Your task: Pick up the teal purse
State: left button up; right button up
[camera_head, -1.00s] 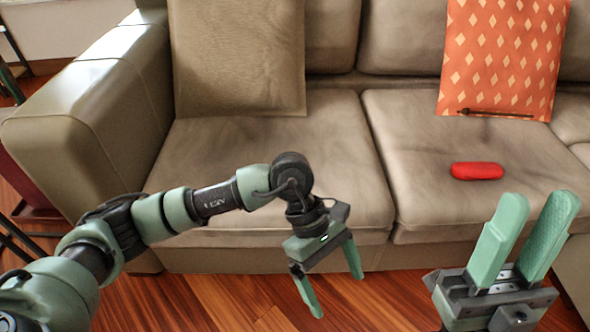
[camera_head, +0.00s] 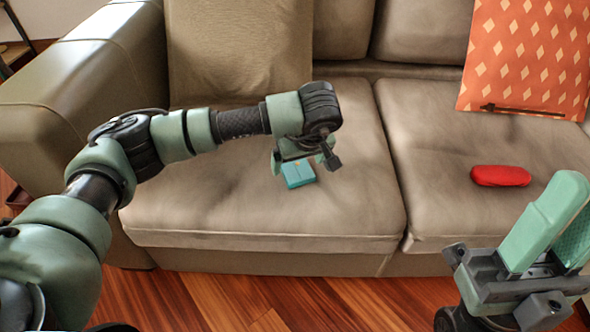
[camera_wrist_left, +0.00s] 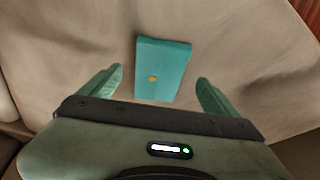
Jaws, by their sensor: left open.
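The teal purse (camera_head: 299,174) is a small flat box-like thing with a gold dot, lying on the left seat of the sofa. My left gripper (camera_head: 304,160) is open just above it in the head view and hides part of it. In the left wrist view the purse (camera_wrist_left: 163,62) lies ahead between the two spread fingers of the gripper (camera_wrist_left: 160,78), with a gap on each side. Nothing is held. My right gripper (camera_head: 572,205) is at the lower right, its fingers pointing up, apart and empty, partly cut off by the picture edge.
A red case (camera_head: 501,176) lies on the right seat. An orange patterned cushion (camera_head: 530,55) leans at the back right, with a thin dark item (camera_head: 520,110) at its lower edge. A beige cushion (camera_head: 237,50) leans at the back left. The sofa arm (camera_head: 85,95) rises at the left.

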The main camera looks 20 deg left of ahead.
aim_at(295, 167)
pick_arm(q)
jog(key=x, duration=0.3)
jog(key=shift+b, duration=0.35)
jog(key=shift+r, duration=0.1)
jog(key=c, duration=1.5)
jog(key=shift+d, duration=0.1)
jog(key=shift+c, duration=0.2)
